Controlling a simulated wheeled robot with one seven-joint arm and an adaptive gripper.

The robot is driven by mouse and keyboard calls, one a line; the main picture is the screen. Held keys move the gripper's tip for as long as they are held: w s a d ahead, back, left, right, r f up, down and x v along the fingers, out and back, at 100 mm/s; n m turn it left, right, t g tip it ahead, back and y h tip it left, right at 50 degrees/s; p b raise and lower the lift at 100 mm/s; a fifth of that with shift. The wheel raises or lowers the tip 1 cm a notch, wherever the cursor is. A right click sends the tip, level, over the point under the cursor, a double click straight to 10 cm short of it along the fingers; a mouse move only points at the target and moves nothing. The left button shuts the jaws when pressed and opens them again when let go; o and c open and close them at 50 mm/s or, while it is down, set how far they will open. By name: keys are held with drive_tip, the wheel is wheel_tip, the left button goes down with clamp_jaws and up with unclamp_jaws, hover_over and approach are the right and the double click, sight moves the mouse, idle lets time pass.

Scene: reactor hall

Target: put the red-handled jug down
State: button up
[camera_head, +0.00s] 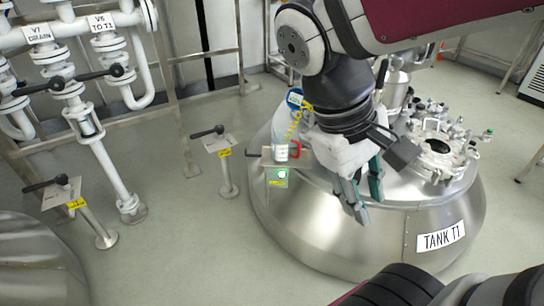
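The red-handled jug (280,152) appears as a small pale vessel with a red handle on its right side. It seems to stand upright on a small bracket (266,163) at the left edge of the tank top, though its outline is partly unclear. My gripper (368,211) hangs over the front of the tank, to the right of the jug and apart from it. Its two teal fingers point down with a gap between them, and nothing shows in the gap.
The steel tank T1 (310,235) carries a flange with fittings (440,146) on its right. A blue-capped container (294,99) and a yellow coil (294,124) are behind the jug. White piping (100,150) and lever posts (228,176) stand left. Floor between is clear.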

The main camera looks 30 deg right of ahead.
drive_tip(key=s+a+t+y, duration=0.3)
drive_tip(key=s+a, duration=0.1)
drive_tip(key=a, duration=0.4)
drive_tip(key=shift+s+r+m+y, duration=0.2)
drive_tip(key=shift+r+m+y, duration=0.1)
drive_tip(key=shift+r, duration=0.1)
drive_tip(key=shift+a, duration=0.1)
wheel_tip(320, 180, up, 27)
drive_tip(key=t+p, duration=0.3)
drive_tip(key=p, duration=2.2)
drive_tip(key=shift+d+t, duration=0.25)
drive_tip(key=shift+t, duration=0.15)
drive_tip(key=shift+w+f, duration=0.1)
